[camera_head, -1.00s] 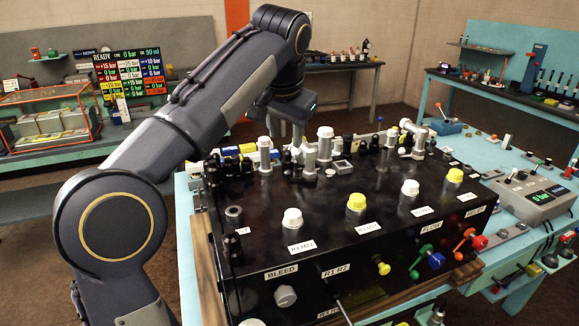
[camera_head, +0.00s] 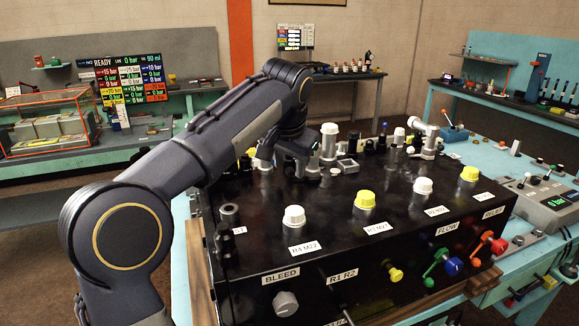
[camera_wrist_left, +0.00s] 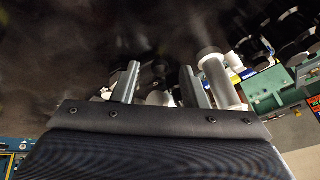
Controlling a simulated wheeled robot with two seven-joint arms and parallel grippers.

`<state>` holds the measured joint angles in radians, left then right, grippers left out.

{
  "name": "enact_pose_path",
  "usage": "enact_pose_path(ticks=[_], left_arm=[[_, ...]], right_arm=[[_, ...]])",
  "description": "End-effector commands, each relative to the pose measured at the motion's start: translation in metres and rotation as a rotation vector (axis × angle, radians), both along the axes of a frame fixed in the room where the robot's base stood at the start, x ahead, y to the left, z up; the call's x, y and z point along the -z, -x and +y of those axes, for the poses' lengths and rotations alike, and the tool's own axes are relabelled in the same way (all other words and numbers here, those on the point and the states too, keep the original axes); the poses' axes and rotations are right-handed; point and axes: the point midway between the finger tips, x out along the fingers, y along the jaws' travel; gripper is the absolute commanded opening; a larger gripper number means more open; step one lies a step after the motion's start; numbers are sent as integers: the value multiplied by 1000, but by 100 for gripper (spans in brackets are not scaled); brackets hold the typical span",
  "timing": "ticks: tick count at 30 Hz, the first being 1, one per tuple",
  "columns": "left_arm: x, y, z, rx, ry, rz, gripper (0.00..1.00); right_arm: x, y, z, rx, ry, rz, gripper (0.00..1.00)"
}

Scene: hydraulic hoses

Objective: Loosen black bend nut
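The large black hydraulic box (camera_head: 330,215) fills the middle of the head view, with a row of metal and black fittings along its back edge. My left gripper (camera_head: 290,168) is low over the left part of this back row; its fingertips are mostly hidden by its own arm. In the left wrist view my left gripper (camera_wrist_left: 158,85) has two grey fingers standing apart. Small pale and dark fittings (camera_wrist_left: 160,98) show between and behind them; contact cannot be told. I cannot single out the black bend nut. My right gripper is not in view.
A tall metal fitting with a white cap (camera_head: 328,143) stands close right of my left gripper. White and yellow capped ports, including a yellow cap (camera_head: 365,200), stand along the front top. A grey control box (camera_head: 545,198) sits at the right.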

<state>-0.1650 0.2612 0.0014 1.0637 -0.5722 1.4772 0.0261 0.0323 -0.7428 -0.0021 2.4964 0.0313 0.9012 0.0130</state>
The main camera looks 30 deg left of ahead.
Motion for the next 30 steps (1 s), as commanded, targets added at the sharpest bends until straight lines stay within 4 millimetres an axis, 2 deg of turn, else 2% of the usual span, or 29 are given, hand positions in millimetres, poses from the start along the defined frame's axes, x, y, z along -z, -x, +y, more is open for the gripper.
enact_pose_path(ticks=[10, 19, 20, 30], left_arm=[[6, -2, 1, -1, 0, 0, 39], [6, -2, 1, -1, 0, 0, 1], [6, -2, 1, -1, 0, 0, 0], [5, 0, -1, -49, -1, 1, 0]], right_arm=[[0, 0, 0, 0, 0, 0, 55], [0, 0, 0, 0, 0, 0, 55], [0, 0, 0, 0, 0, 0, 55], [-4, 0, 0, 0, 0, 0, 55]])
